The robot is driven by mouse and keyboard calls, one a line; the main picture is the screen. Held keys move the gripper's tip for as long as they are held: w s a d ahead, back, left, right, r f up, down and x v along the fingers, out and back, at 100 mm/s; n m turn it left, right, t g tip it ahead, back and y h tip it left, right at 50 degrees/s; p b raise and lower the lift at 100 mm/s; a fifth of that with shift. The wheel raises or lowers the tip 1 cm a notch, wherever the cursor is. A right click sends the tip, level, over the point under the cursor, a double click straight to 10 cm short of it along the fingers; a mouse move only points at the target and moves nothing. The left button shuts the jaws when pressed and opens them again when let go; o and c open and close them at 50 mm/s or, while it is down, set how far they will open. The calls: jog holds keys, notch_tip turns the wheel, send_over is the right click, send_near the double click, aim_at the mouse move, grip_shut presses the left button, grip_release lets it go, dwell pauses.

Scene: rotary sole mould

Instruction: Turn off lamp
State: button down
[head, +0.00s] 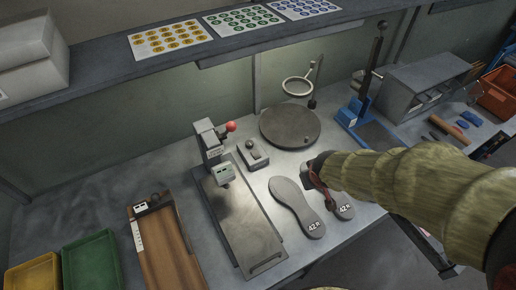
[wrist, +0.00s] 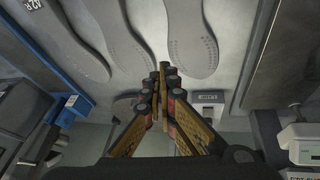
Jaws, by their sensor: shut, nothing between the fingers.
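A small grey box with a dark knob (head: 252,154) stands in front of that plate, near a bright patch on the bench. My gripper (head: 326,200) is over the grey soles, right of the box and apart from it. In the wrist view my gripper (wrist: 167,72) has its fingers together, empty, with soles beyond the tips.
A stand with a red knob (head: 231,126) rises behind a long metal plate (head: 245,225). Grey soles (head: 297,207) lie near the bench's front edge. A blue lever press (head: 362,105) stands at right. A shelf (head: 180,62) overhangs the back. Green (head: 90,262) and yellow trays (head: 32,274) sit front left.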

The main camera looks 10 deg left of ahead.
jog(key=w+a+r+n+t+y, duration=0.1)
jog(key=w+a+r+t+y, duration=0.2)
jog(key=a, duration=1.1)
jog(key=w+y, duration=0.3)
jog(key=w, duration=0.2)
jog(key=shift+r+n, duration=0.4)
jog(key=shift+w, duration=0.1)
jog(key=b, duration=0.4)
send_over(258, 155)
notch_tip(258, 155, down, 8)
jog(key=shift+f, duration=0.1)
jog(key=shift+f+b, duration=0.3)
jog(key=shift+f, duration=0.55)
jog(key=shift+w+r+p, duration=0.1)
jog(key=shift+p, duration=0.75)
